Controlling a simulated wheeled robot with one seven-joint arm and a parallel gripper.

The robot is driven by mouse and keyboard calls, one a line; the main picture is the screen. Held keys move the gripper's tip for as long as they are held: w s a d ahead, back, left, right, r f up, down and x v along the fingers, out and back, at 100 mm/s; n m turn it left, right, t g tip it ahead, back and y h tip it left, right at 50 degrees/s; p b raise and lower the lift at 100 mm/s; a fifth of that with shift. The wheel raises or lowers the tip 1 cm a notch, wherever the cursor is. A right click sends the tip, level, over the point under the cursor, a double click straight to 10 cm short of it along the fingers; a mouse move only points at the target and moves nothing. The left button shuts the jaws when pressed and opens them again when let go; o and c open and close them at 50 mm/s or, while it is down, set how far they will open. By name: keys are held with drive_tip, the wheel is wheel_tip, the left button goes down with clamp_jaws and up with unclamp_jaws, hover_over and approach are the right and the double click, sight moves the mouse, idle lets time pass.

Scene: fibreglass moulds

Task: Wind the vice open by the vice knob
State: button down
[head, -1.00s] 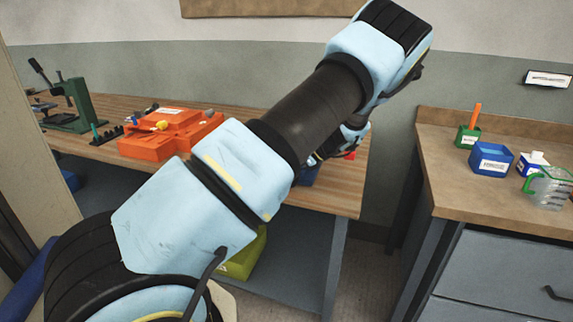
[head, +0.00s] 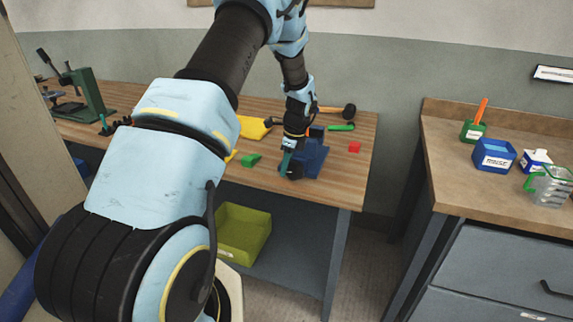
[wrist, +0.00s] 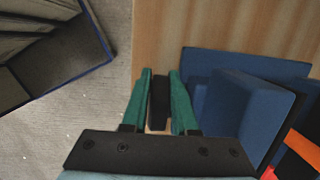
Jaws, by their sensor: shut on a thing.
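The blue vice (head: 314,157) stands near the front edge of the wooden bench. In the wrist view the blue vice body (wrist: 235,108) fills the right side. The black vice knob (wrist: 158,102) lies between the green fingers of my gripper (wrist: 161,92), on the vice's left side. My gripper also shows in the head view (head: 287,163), pointing down at the vice's front, shut on the knob. The knob (head: 295,171) is partly covered by the fingers there.
A red block (head: 354,147), a green block (head: 251,160), a green-handled tool (head: 341,127) and a hammer (head: 348,111) lie around the vice. A yellow thing (head: 254,128) lies behind. A green press (head: 80,95) stands far left. A yellow-green bin (head: 243,232) is below the bench.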

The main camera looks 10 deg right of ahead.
sight(292, 161)
idle(0.5)
drive_tip(key=c, duration=1)
unclamp_jaws()
drive_tip(key=shift+o, duration=0.2)
drive_tip(key=r+b, duration=0.1)
drive_tip(key=r, duration=0.2)
drive_tip(key=d+r+b, duration=0.1)
drive_tip(key=r, duration=0.3)
drive_tip(key=s+r+b, duration=0.1)
drive_tip(key=r, duration=0.2)
drive_tip(key=shift+d+r, duration=0.3)
